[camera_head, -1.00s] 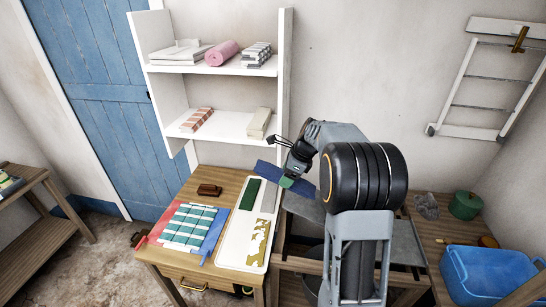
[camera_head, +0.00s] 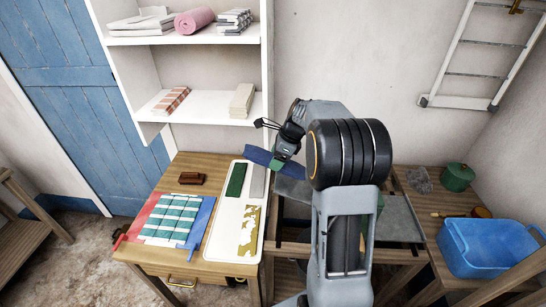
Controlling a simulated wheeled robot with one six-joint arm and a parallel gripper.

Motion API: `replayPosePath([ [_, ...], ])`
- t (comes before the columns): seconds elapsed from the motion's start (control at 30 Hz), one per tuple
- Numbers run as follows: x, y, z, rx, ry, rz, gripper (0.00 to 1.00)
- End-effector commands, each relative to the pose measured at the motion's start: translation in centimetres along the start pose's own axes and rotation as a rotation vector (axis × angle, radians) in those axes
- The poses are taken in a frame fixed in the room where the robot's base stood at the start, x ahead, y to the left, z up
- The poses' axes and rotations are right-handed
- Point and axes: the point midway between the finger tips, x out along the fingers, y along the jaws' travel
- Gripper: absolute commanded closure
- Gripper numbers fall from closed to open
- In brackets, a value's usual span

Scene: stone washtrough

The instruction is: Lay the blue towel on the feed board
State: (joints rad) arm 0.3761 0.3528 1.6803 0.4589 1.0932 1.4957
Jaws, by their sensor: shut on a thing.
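The blue towel (camera_head: 258,156) is a dark blue folded strip held in my gripper (camera_head: 284,158). My gripper is shut on it near its middle and points downward. The towel appears raised over the back right edge of the wooden table, just behind a white board (camera_head: 214,245). The feed board is not plain to me: the white board carries a green strip, a grey strip and a yellow-patterned piece, and a grey slab (camera_head: 296,188) lies on the dark frame to the right. My arm hides part of that frame.
A red, teal and blue cloth layout (camera_head: 176,219) and a brown block (camera_head: 192,178) lie on the table. White shelves (camera_head: 190,125) with folded cloths rise behind. At right are a blue tub (camera_head: 488,248), a green pot (camera_head: 457,177) and a wall ladder rack (camera_head: 469,73).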

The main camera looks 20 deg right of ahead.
Motion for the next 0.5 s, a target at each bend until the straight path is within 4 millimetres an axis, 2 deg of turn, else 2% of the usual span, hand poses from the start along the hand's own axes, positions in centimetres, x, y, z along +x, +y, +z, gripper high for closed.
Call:
replayPosePath([
  [0.03,0.7,0.0,-0.7,0.002,0.0,-0.002,0.64],
  [0.17,1.6,0.0,-1.7,0.003,0.0,-0.002,0.64],
  [0.5,1.9,-0.1,-5.1,0.005,0.0,-0.002,0.64],
])
